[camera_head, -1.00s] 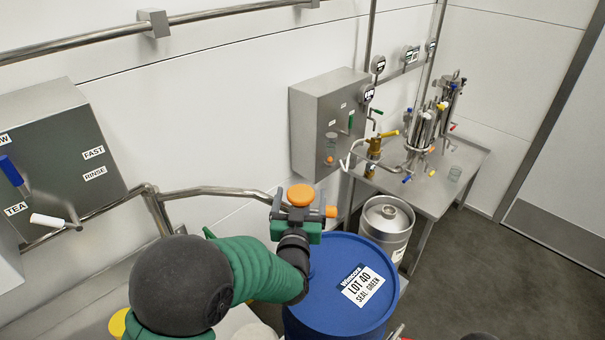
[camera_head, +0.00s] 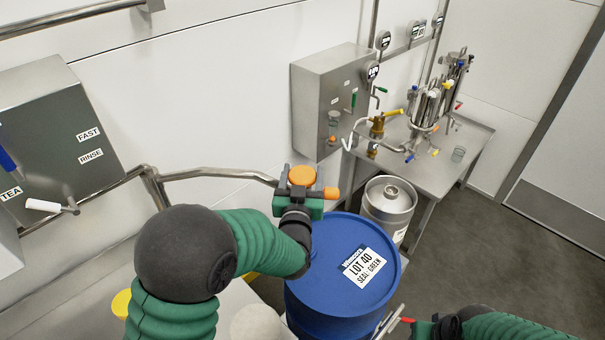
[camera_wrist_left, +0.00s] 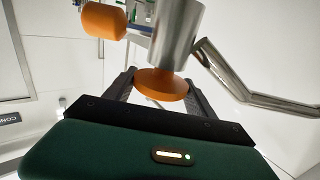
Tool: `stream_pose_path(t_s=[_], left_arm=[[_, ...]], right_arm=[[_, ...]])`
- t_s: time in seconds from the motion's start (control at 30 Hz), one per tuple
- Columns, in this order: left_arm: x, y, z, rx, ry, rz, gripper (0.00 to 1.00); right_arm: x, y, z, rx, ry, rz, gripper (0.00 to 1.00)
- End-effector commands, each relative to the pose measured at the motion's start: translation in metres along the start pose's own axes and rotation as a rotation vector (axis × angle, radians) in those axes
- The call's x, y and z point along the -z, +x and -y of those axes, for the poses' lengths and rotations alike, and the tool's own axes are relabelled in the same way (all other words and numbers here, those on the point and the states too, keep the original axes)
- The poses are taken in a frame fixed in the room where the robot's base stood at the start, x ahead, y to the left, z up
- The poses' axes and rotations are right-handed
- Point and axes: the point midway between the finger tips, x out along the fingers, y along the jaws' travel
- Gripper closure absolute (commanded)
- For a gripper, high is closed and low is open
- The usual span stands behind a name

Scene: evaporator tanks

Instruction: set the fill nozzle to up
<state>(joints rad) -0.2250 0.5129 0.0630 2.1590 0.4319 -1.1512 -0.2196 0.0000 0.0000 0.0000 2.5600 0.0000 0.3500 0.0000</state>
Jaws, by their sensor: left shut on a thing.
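The fill nozzle is at the end of a bent steel pipe (camera_head: 215,172) that runs from the left wall toward the blue drum. An orange round knob (camera_head: 302,175) and an orange side grip (camera_head: 331,193) show at its end, the grip pointing right. My left gripper (camera_head: 299,196) is shut at this end, just behind the drum. In the left wrist view its fingers (camera_wrist_left: 160,88) stand on either side of an orange disc (camera_wrist_left: 161,84) under a steel cylinder (camera_wrist_left: 175,35). My right gripper (camera_head: 424,328) shows partly at the bottom edge; its jaws are unclear.
The blue drum (camera_head: 320,250), labelled LOT 40, stands just in front of the nozzle, with a steel keg (camera_head: 388,195) behind it. A grey wall box (camera_head: 312,105) and a steel table (camera_head: 470,145) with fittings are beyond. Floor at right is clear.

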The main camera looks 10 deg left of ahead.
Motion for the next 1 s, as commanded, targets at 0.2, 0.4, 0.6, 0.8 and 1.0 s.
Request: stream_pose_path(t_s=[0.2, 0.4, 0.6, 0.8, 1.0], left_arm=[[-0.001, 0.000, -0.001, -0.001, 0.000, 0.002, 1.00], [0.011, 0.000, -0.001, -0.002, -0.001, 0.000, 1.00], [0.053, 0.000, -0.001, -0.002, -0.002, -0.007, 1.00], [0.117, 0.000, 0.000, 0.000, -0.003, -0.011, 1.00], [0.180, 0.000, 0.001, 0.001, -0.003, -0.012, 1.00]], right_arm=[[0.000, 0.000, 0.000, 0.000, 0.000, 0.000, 0.64], [0.002, -0.006, 0.000, 0.000, 0.000, 0.000, 0.64], [0.007, -0.029, 0.000, 0.000, 0.000, 0.000, 0.64], [0.015, -0.062, 0.000, 0.000, 0.000, 0.000, 0.64], [0.022, -0.095, 0.000, 0.000, 0.000, 0.000, 0.64]])
